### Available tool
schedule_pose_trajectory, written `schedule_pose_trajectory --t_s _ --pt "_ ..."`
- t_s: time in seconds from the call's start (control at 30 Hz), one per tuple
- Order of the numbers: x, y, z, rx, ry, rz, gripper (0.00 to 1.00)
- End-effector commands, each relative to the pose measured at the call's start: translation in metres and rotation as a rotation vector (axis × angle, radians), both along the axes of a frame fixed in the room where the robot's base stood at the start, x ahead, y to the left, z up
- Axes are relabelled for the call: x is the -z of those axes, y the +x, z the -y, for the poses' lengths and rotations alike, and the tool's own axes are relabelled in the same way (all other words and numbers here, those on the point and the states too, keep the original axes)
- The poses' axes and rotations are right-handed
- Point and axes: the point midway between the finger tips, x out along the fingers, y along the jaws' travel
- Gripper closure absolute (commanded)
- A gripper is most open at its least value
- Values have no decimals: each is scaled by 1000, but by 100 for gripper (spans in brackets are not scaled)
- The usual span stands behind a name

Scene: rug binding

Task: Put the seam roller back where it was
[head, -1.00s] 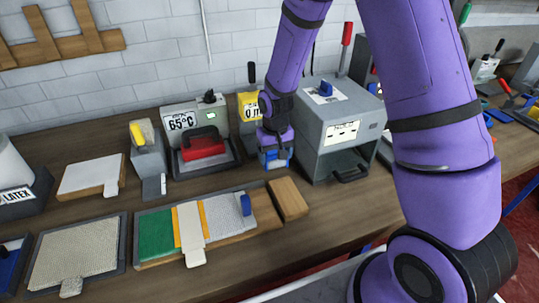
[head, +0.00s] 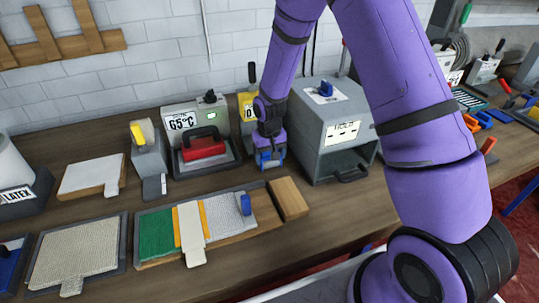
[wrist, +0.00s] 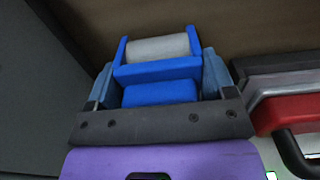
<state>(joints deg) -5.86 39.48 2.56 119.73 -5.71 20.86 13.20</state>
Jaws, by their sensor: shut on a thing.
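The seam roller (wrist: 157,70) is a blue frame with a grey cylinder, seen in the wrist view between the two fingers of my gripper (wrist: 160,75). My gripper (head: 269,160) is shut on it, fingers on either side of the blue body. I cannot tell whether the roller touches the bench.
A wooden block (head: 288,199) and a rug board (head: 160,238) with a blue piece (head: 246,204) lie in front. Bare bench (head: 310,240) shows nearer the front.

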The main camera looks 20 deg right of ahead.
Motion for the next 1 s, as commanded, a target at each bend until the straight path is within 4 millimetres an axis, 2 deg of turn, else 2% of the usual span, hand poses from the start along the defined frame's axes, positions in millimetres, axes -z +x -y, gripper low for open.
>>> schedule_pose_trajectory --t_s 0.07,0.1,0.2,0.43,0.57,0.67,1.0 --pt "2 0 0 0 0 0 46" --pt "2 0 0 0 0 -1 19" --pt "2 0 0 0 0 0 0" --pt "1 0 0 0 0 0 0" --pt "-9 1 0 0 0 3 0" --pt "-24 1 0 0 1 4 0" --pt "-90 1 -1 0 1 4 0"
